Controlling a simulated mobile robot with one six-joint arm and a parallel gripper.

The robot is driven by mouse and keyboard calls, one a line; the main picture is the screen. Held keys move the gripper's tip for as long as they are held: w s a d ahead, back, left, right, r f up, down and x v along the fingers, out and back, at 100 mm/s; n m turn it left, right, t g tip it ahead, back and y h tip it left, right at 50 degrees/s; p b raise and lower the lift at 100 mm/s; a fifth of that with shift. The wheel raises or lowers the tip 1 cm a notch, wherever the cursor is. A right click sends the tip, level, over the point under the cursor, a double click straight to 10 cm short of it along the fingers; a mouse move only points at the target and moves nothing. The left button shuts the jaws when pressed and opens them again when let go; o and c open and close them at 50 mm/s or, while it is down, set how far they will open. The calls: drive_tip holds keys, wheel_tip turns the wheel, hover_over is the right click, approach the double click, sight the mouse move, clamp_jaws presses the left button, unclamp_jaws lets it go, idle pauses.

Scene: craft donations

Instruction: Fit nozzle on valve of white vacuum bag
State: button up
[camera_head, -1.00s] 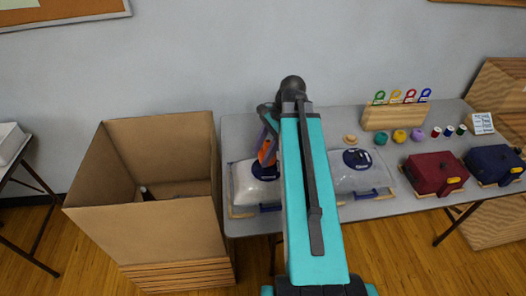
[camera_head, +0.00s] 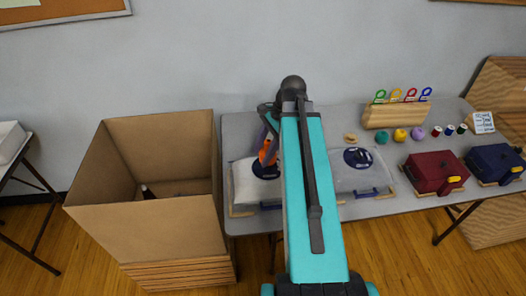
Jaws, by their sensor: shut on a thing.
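The white vacuum bag (camera_head: 245,188) lies on the table, left of my arm, which covers its right side. Its dark blue round valve (camera_head: 264,173) shows partly at the bag's back edge. My gripper (camera_head: 267,146), mostly hidden behind my arm, is shut on an orange nozzle (camera_head: 267,156). The nozzle stands tilted right over the valve. Whether it touches or sits on the valve cannot be told from here.
A grey vacuum bag (camera_head: 358,179) with a blue valve lies right of my arm. A large cardboard box (camera_head: 150,228) stands at the left. Yarn balls, spools, a wooden rack (camera_head: 395,114), a red case (camera_head: 432,173) and a blue case (camera_head: 493,163) fill the table's right side.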

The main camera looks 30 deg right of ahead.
drive_tip(key=shift+f+b, duration=0.45)
drive_tip(key=shift+f, duration=1.4)
idle(0.6)
idle(0.3)
drive_tip(key=o, duration=1.3)
drive_tip(key=b+v, duration=0.1)
drive_tip(key=v, duration=1.3)
drive_tip(key=shift+f, duration=0.15)
